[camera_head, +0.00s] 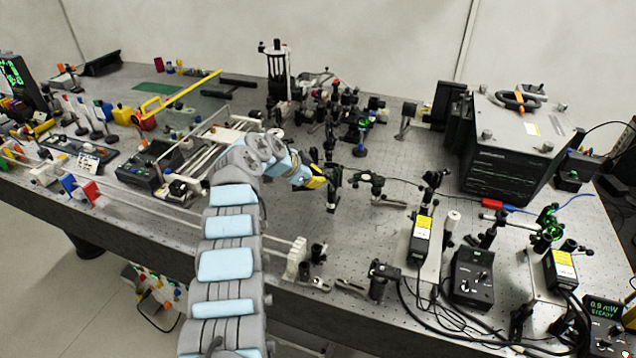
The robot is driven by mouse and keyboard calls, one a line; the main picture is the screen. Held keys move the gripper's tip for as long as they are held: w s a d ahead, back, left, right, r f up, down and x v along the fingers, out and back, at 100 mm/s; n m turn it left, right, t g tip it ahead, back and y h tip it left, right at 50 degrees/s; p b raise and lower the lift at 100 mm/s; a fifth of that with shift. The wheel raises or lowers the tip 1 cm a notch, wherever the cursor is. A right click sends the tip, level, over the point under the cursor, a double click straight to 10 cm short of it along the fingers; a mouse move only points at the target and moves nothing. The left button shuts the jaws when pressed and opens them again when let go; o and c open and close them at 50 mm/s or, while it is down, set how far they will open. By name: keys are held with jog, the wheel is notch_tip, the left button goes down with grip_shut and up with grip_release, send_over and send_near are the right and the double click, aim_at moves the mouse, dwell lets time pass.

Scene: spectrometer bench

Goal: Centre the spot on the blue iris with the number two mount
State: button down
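My gripper (328,181) is at the middle of the bench, at the end of my grey and light-blue arm. Its dark fingers are beside a small black post-mounted optic (334,196); I cannot tell whether they touch it or what its number is. A post with a blue ring (361,126), which looks like the blue iris, stands behind and to the right of my gripper. The spot on it is too small to make out. Whether my fingers are open or shut is not clear.
A cluster of dark mounts (325,108) stands at the back centre. A large black box (510,150) is at the back right. Laser modules (422,238), a controller (472,276) and cables crowd the front right. A long rail (190,214) runs along the front left.

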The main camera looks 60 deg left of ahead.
jog(key=shift+w+d, duration=0.1)
jog(key=shift+w, duration=0.05)
jog(key=c, duration=1)
grip_release()
jog(key=shift+w+r, duration=0.1)
jog(key=shift+w, duration=0.1)
jog(key=shift+s, duration=0.1)
jog(key=shift+r, duration=0.1)
jog(key=shift+v, duration=5.95)
jog(key=shift+s, duration=0.1)
